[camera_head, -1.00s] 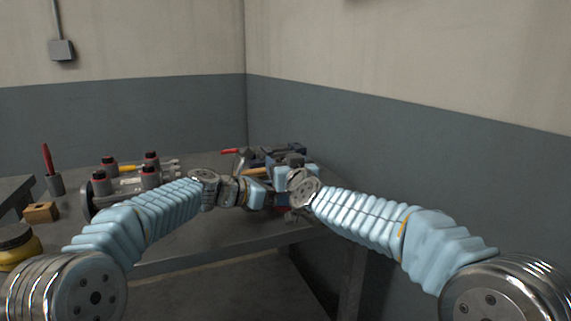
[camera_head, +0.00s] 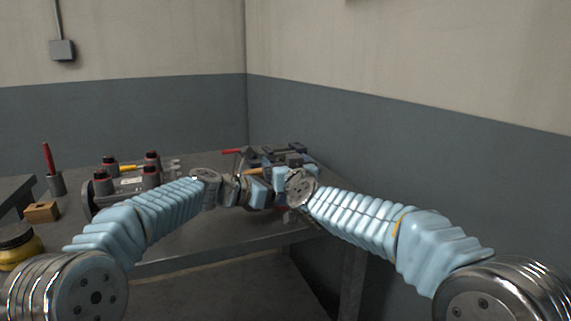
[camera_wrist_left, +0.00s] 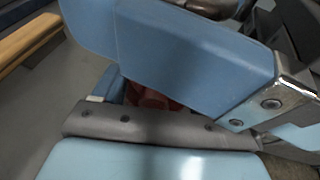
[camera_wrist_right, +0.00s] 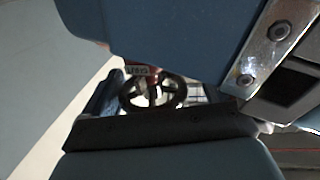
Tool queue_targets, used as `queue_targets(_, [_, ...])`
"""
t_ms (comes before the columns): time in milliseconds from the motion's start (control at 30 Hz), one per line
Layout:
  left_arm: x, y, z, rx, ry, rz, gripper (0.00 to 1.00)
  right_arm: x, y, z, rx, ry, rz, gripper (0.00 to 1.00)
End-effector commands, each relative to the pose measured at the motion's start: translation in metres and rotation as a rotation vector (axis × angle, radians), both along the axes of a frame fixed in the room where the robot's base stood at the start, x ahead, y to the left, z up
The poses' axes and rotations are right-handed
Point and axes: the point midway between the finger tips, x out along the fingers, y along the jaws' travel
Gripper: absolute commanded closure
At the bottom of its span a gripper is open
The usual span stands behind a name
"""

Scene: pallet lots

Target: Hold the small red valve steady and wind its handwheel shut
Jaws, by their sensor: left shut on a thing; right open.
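The small red valve shows in the left wrist view (camera_wrist_left: 148,97) as a dark red piece between the blue fingers of my left gripper (camera_wrist_left: 140,95), which is shut on it. In the right wrist view the valve's dark round handwheel (camera_wrist_right: 152,93) faces the camera, with a bit of red body and a pale label behind it. My right gripper (camera_wrist_right: 150,100) is open, its fingers around the wheel; I cannot tell whether they touch it. In the head view both grippers meet over the bench's right end, the right one (camera_head: 280,180) showing best. They hide most of the valve there.
A blue vice (camera_head: 285,156) with a red handle stands close behind the grippers. A grey fixture (camera_head: 130,184) with several dark, red-ringed knobs is left. A wooden block (camera_head: 41,212), red-handled tool (camera_head: 48,160) and yellow jar (camera_head: 22,250) are far left. Walls close the right.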

Motion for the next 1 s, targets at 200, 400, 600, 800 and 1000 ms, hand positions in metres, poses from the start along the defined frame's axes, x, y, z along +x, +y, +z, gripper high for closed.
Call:
queue_targets(200, [0.000,0.000,-0.002,-0.001,0.005,-0.001,0.45,-0.007,-0.006,-0.006,-0.001,0.011,-0.006,0.02])
queue_targets(400, [0.000,0.001,-0.003,0.000,0.005,0.002,0.45,-0.049,-0.013,-0.002,0.002,0.006,-0.001,0.02])
queue_targets(600, [0.001,0.002,-0.003,0.002,0.004,0.003,0.45,-0.092,-0.022,0.000,0.001,0.001,0.001,0.02])
queue_targets(800, [0.001,0.002,-0.003,0.003,0.004,0.004,0.45,-0.115,-0.026,0.000,-0.001,0.000,0.001,0.02])
queue_targets(1000, [0.001,0.003,-0.003,0.004,0.005,0.005,0.45,-0.118,-0.027,0.000,-0.001,-0.001,0.000,0.02])
